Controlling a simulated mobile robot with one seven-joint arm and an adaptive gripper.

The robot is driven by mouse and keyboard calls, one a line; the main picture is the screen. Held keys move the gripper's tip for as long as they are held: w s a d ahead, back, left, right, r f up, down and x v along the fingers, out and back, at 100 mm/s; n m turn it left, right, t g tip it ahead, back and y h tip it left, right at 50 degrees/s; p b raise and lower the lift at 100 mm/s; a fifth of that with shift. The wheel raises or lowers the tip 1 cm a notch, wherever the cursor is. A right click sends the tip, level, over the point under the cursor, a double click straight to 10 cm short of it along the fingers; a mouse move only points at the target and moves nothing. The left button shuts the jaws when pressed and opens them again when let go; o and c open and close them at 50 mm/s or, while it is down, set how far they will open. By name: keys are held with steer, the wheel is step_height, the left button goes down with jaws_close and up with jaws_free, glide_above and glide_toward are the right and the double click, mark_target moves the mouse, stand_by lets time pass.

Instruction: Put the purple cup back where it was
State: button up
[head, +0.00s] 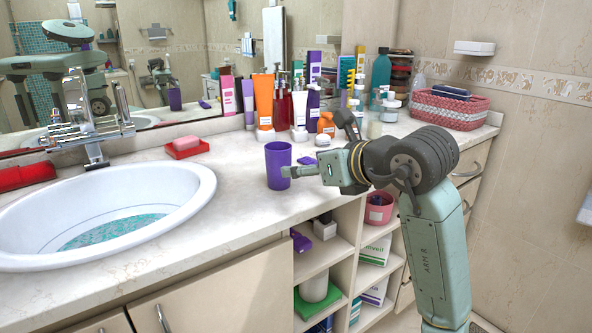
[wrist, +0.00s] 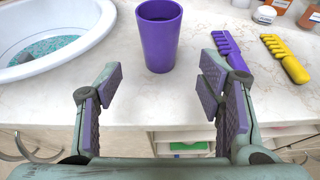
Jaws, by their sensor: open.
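The purple cup (head: 278,166) stands upright on the pale counter (head: 225,215), to the right of the sink. It also shows in the wrist view (wrist: 158,40), top centre, with its mouth open and dark inside. My gripper (wrist: 162,88) is open and empty, with its purple-padded fingers spread wide. The cup is ahead of the fingertips, in line with the gap between them, and looks apart from both. In the head view, one of my fingers shows close to the cup's right side.
A purple comb (wrist: 229,50) and a yellow comb (wrist: 286,58) lie right of the cup. Several bottles and tubes crowd the back, including an orange tube (head: 264,100). The white sink (head: 190,205) and a red soap dish (head: 188,150) are left. A pink basket (head: 450,110) stands right.

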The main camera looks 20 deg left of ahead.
steer(key=shift+s+d+r, duration=0.1)
steer(key=shift+s+d, duration=0.1)
